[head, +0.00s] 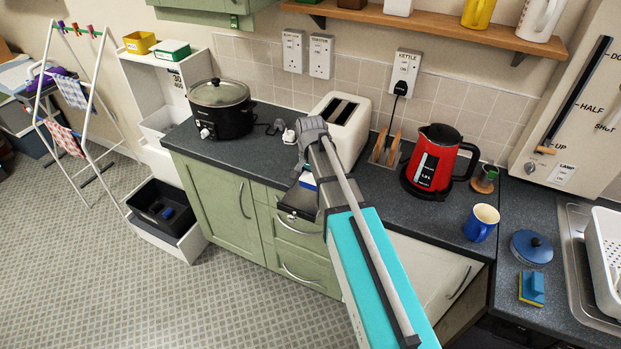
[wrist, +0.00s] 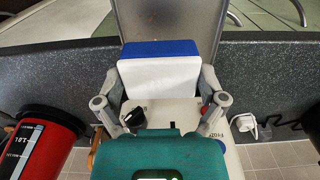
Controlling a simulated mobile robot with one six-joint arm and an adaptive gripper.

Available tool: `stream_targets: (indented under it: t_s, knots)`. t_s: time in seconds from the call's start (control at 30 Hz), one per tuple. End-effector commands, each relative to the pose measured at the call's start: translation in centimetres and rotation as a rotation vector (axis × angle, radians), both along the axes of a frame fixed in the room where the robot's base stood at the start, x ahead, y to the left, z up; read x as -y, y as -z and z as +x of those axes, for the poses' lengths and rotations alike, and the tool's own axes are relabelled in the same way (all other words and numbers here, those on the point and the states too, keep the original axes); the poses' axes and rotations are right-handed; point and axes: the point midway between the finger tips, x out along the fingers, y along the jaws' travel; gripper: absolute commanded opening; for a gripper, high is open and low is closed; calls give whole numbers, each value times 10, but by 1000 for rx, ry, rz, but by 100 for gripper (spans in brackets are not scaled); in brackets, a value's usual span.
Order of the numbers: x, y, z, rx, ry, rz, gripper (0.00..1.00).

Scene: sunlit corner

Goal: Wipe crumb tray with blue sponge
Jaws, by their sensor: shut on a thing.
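My gripper (wrist: 160,80) is shut on a blue-and-white sponge (wrist: 160,48); one finger is at each side of it. The sponge also shows as a small blue and white patch in the head view (head: 307,181), partly hidden by my arm. The crumb tray (wrist: 170,20) is a flat grey metal piece that juts past the counter's front edge. In the head view the tray (head: 297,204) lies just below the sponge, partly covered by my arm. The sponge overlaps the tray's counter-side end; I cannot tell whether they touch.
The cream toaster (head: 342,118) stands behind my gripper, with a toast rack (head: 386,150) and red kettle (head: 436,157) to its right. A slow cooker (head: 221,108) is at left. A blue mug (head: 481,222) and a blue-and-yellow sponge (head: 532,289) are at right.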

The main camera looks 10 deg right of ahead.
Motion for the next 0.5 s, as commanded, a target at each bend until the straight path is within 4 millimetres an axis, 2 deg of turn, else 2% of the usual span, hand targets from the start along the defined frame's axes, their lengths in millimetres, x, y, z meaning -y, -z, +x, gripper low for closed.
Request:
stream_targets:
  t_s: [0.3,0.5]
  knots:
    - [0,0,0,0,0,0,52]
    - [0,-10,0,0,0,0,52]
